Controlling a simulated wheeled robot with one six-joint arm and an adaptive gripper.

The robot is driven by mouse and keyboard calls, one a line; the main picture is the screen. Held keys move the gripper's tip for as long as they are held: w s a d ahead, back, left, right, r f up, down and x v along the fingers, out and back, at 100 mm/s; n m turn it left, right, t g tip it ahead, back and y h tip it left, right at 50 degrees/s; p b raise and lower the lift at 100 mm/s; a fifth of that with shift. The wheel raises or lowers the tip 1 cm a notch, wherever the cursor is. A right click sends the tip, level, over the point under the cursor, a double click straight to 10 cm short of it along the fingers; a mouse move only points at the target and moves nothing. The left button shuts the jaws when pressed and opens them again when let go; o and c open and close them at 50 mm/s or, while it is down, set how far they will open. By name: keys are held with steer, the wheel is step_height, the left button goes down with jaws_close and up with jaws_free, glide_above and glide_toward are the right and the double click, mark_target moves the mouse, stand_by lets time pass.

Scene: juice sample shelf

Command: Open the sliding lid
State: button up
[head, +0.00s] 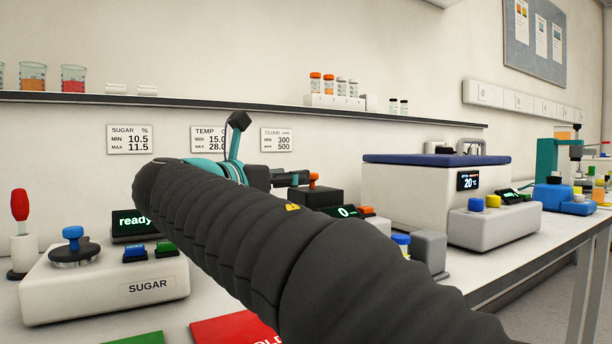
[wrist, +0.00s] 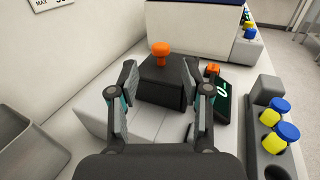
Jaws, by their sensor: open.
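A black block with an orange knob on top, which looks like the sliding lid (wrist: 160,85), sits on a pale instrument body (wrist: 143,122) in the wrist view. Its orange knob (wrist: 160,48) stands upright just beyond my fingertips. My gripper (wrist: 159,72) is open and empty, with one finger to each side of the black block in the picture. I cannot tell the height gap between fingers and block. In the head view the black block (head: 318,197) and knob (head: 313,177) show just beyond my gripper (head: 296,180). My arm hides much of the instrument's body there.
A display reading 0 (wrist: 223,97) and an orange button (wrist: 211,70) are right of the block. A white bath with a blue lid (head: 408,190) stands behind. The SUGAR instrument (head: 100,290) is at left.

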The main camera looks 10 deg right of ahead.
mark_target(312, 174)
steer(key=x, duration=0.8)
steer(key=shift+s, duration=0.1)
jaws_close()
